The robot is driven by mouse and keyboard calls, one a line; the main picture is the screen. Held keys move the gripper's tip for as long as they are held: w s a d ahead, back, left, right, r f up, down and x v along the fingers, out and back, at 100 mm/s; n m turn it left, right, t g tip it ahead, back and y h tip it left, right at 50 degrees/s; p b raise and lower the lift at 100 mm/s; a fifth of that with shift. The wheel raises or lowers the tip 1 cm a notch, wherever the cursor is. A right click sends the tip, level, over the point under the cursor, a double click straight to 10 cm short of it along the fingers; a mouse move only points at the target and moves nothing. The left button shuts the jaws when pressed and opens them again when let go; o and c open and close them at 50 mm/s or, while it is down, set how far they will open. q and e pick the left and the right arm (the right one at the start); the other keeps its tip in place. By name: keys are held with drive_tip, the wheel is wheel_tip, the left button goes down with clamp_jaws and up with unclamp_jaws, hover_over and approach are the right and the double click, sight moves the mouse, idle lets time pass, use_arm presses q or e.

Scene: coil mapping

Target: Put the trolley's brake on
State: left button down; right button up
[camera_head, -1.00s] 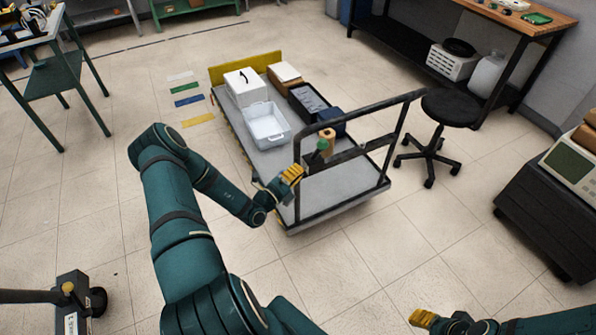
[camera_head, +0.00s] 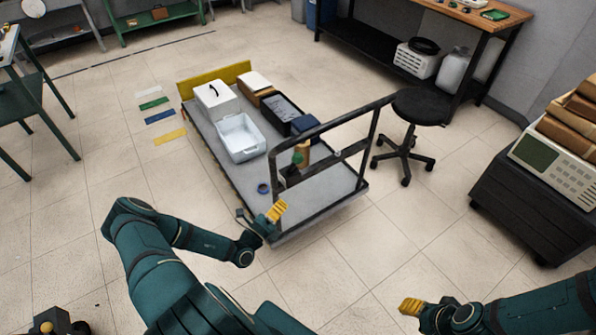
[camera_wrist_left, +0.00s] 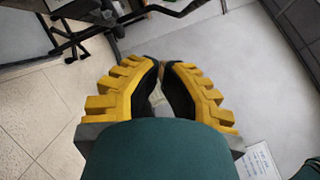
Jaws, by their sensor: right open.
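The trolley (camera_head: 318,187) has a grey deck, a yellow end board and a black tubular handle frame (camera_head: 335,122). A green knob (camera_head: 297,158) on a dark lever shows by the handle frame; I cannot tell the brake's setting. My left gripper (camera_head: 277,210) is at the handle end, by the deck's near corner, below the knob in the picture. In the left wrist view its yellow fingers (camera_wrist_left: 164,68) meet at the tips with nothing seen between them. My right gripper (camera_head: 411,306) is open and empty over the floor at the lower right, apart from the trolley.
The deck carries a white box (camera_head: 215,100), a white tray (camera_head: 240,137), a dark crate (camera_head: 282,110) and a blue ring (camera_head: 263,188). A black stool (camera_head: 420,106) stands right of the handle. A dark cabinet (camera_head: 530,208) is further right. Floor in front is clear.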

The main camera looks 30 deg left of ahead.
sight(294, 165)
use_arm(q)
drive_tip(key=w+a+r, duration=0.1)
drive_tip(key=w, duration=0.5)
drive_tip(key=w+r, duration=0.2)
drive_tip(key=w, duration=0.4)
drive_tip(key=shift+w+a+r+b, duration=0.25)
drive_tip(key=shift+w+a+b, duration=0.05)
drive_tip(key=shift+a+b, duration=0.1)
